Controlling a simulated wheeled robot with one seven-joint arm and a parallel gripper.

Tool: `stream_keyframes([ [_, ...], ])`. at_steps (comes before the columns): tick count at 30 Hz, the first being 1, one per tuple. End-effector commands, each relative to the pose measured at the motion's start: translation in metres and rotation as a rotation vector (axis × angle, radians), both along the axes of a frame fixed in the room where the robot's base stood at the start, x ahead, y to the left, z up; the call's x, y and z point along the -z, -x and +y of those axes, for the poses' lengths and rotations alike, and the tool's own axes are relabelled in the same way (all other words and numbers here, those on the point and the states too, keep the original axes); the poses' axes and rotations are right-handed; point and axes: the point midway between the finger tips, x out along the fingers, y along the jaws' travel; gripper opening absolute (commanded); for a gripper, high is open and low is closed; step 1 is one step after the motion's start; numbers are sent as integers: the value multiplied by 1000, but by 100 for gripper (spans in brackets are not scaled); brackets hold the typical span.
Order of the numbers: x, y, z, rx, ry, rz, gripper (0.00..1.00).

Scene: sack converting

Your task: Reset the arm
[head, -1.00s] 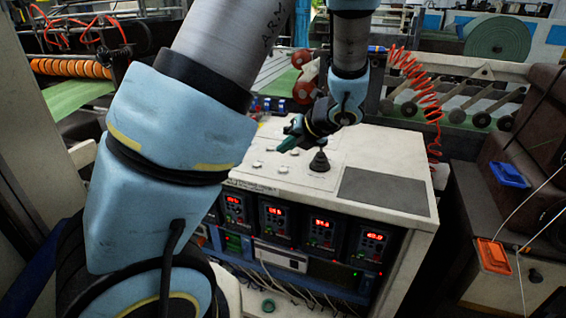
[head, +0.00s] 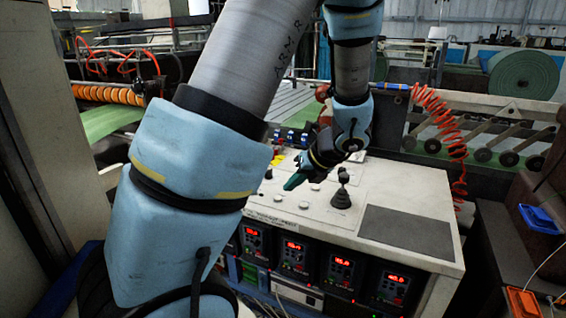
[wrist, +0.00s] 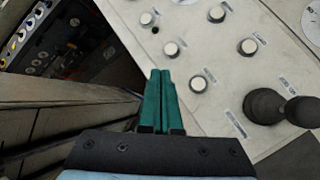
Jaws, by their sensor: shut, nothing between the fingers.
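My gripper (head: 294,181) has green fingers and hangs over the left part of a control cabinet's white top (head: 395,195). In the wrist view the two green fingers (wrist: 160,85) lie together, shut and empty. Several round white buttons (wrist: 198,84) are set in the panel to the right of the fingertips. A black joystick (head: 341,190) stands on the panel to the right of my gripper; it also shows at the right of the wrist view (wrist: 268,106). I cannot tell the exact height of the fingers above the panel.
Drives with red displays (head: 340,270) fill the cabinet front. A dark flat pad (head: 408,232) lies on the top at right. A coiled orange hose (head: 440,120) hangs behind. A blue tray (head: 538,219) and an orange box (head: 523,302) are at right.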

Motion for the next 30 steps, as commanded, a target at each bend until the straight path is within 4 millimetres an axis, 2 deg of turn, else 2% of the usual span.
stream_keyframes([
  [1,2,8,22,-176,100,-19,0],
  [6,6,47,73,-883,449,-129,0],
  [12,0,86,107,-1733,760,-313,0],
  [15,-4,98,117,-2093,863,-407,0],
  [18,-8,106,124,-2362,925,-481,0],
  [23,-11,111,128,-2577,968,-543,0],
  [30,-11,111,128,-2591,970,-547,0],
])
